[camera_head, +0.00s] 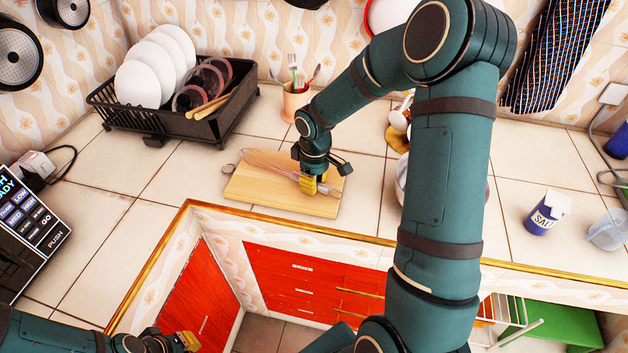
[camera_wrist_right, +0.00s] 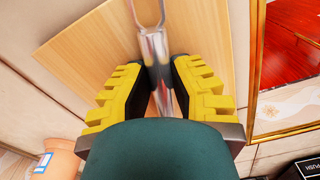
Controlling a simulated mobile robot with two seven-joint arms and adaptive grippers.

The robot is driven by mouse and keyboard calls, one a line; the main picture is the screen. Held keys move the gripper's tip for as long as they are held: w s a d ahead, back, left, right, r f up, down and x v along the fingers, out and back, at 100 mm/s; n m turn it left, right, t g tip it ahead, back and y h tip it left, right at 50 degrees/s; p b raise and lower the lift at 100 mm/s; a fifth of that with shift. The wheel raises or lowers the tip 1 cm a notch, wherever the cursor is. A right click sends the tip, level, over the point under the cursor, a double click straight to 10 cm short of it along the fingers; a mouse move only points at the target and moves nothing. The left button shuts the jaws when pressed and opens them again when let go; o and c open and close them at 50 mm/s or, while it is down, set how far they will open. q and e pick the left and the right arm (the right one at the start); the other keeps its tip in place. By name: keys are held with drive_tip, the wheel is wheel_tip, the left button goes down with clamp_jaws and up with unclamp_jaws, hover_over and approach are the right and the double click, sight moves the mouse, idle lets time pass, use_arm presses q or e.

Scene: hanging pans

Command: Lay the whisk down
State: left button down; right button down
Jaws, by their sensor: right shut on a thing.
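The metal whisk (camera_head: 270,165) is stretched lengthwise over the light wooden cutting board (camera_head: 250,187). It lies on the board or just above it; I cannot tell which. My right gripper (camera_head: 312,187) points down over the board's right part and is shut on the whisk's handle. In the right wrist view the shiny whisk handle (camera_wrist_right: 154,50) runs between the yellow fingers of my right gripper (camera_wrist_right: 160,80), over the board (camera_wrist_right: 95,40). My left gripper (camera_head: 185,342) is low at the bottom left, away from the whisk; its fingers are too unclear to judge.
A black dish rack (camera_head: 160,122) with white plates stands behind to the left. An orange utensil cup (camera_head: 294,103) stands behind the board. A blue salt container (camera_head: 545,213) is at the right. The tiles left of the board are clear. The counter's front edge is close to the board.

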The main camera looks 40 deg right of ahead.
idle(0.3)
drive_tip(key=c, duration=0.9)
unclamp_jaws()
drive_tip(key=shift+r, duration=0.1)
wheel_tip(320, 180, up, 12)
